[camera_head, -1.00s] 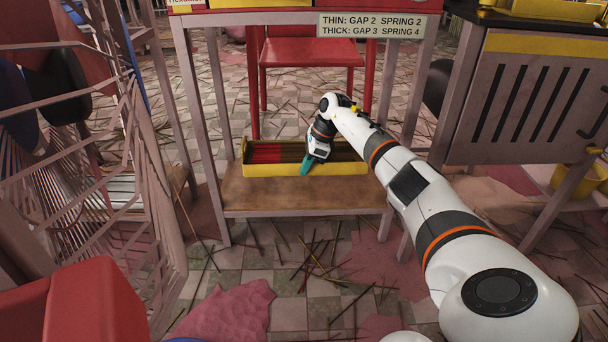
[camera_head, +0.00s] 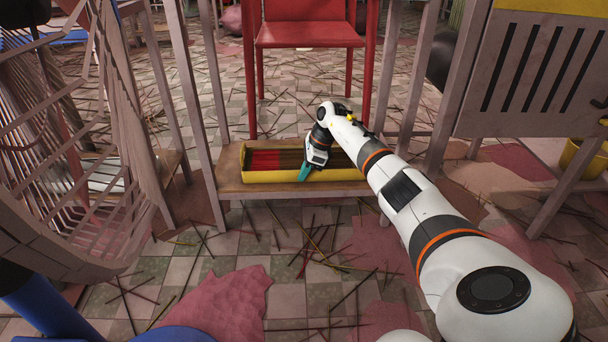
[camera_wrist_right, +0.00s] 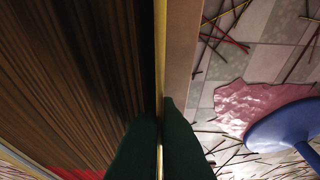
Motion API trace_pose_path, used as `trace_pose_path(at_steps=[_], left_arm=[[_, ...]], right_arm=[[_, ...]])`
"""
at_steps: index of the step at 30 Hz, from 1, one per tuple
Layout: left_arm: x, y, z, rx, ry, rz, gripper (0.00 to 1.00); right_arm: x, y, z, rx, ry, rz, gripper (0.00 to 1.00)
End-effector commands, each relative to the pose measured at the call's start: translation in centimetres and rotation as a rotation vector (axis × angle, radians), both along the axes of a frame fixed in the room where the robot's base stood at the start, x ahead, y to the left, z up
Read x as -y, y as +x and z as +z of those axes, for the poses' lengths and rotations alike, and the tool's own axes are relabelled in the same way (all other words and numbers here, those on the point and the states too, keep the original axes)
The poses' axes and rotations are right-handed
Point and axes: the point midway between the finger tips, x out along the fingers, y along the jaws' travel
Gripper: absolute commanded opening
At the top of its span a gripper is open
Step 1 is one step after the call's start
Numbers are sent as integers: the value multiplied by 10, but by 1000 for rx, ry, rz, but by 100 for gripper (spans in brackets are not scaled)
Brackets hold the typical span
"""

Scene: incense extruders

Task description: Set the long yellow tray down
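The long yellow tray (camera_head: 262,177) is at the low wooden shelf (camera_head: 228,183), close to its front edge. It looks level and appears to rest on the board, but its underside is hidden. Red and dark brown sticks lie lengthwise in it. A strip of shelf (camera_wrist_right: 182,50) shows beside the wall. My left gripper is out of view.
A red chair (camera_head: 308,32) stands behind the shelf. Grey posts (camera_head: 197,100) flank the shelf. Loose sticks and pink patches (camera_head: 235,300) cover the floor in front.

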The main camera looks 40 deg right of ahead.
Motion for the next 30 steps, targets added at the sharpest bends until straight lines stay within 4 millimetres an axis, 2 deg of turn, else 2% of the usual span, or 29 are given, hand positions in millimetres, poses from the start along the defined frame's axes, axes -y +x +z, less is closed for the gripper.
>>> trace_pose_path(at_steps=[3, 7, 17, 20, 30], left_arm=[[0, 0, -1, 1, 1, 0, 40], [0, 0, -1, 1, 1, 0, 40], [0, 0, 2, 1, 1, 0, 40], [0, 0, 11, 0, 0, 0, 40], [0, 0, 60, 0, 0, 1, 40]], right_arm=[[0, 1, -1, 3, 0, 0, 0], [0, 0, -2, 0, 0, 0, 24], [0, 0, 2, 1, 1, 0, 24], [3, -2, 14, 0, -1, 0, 24], [24, -20, 81, 0, -2, -2, 24]])
